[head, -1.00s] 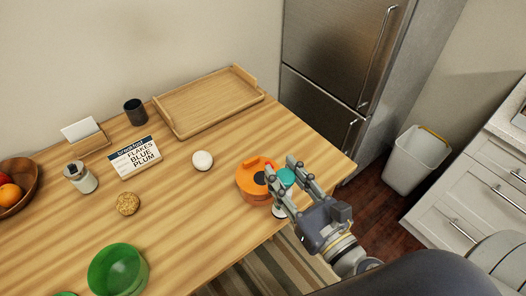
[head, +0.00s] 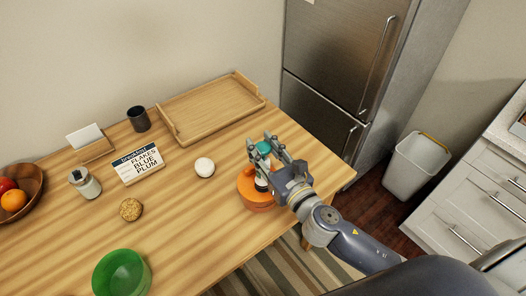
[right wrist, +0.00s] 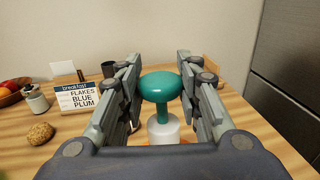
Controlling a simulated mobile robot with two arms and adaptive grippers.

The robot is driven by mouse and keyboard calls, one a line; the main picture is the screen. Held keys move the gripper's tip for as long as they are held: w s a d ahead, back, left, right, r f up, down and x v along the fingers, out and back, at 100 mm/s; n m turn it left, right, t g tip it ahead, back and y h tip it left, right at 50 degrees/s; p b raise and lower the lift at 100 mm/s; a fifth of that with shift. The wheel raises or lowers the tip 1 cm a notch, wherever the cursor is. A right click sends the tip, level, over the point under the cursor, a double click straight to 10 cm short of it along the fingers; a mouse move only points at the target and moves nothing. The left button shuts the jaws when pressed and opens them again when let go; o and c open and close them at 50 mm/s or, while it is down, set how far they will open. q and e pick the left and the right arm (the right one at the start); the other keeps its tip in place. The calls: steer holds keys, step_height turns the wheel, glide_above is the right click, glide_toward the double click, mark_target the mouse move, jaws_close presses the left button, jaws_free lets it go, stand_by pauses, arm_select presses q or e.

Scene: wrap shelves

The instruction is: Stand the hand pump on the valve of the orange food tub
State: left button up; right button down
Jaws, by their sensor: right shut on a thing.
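The hand pump has a teal knob (head: 263,148) and, in the right wrist view, a white body (right wrist: 163,131). It looks upright over the orange food tub (head: 250,196), which stands near the table's front right edge. My right gripper (head: 264,146) is shut on the pump, with its fingers on both sides of it. In the right wrist view the teal knob (right wrist: 160,86) sits between the fingers. The valve is hidden behind the pump and gripper, so I cannot tell whether the pump's foot touches it. My left gripper is out of view.
The fridge (head: 345,70) stands behind the right end.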

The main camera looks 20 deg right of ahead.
steer(key=shift+f, duration=0.85)
steer(key=shift+f, duration=0.2)
steer(key=c, duration=1.2)
jaws_free()
steer(key=shift+o, duration=0.2)
steer(key=shift+r, duration=0.15)
steer(key=b+v, duration=0.4)
steer(key=v, duration=0.8)
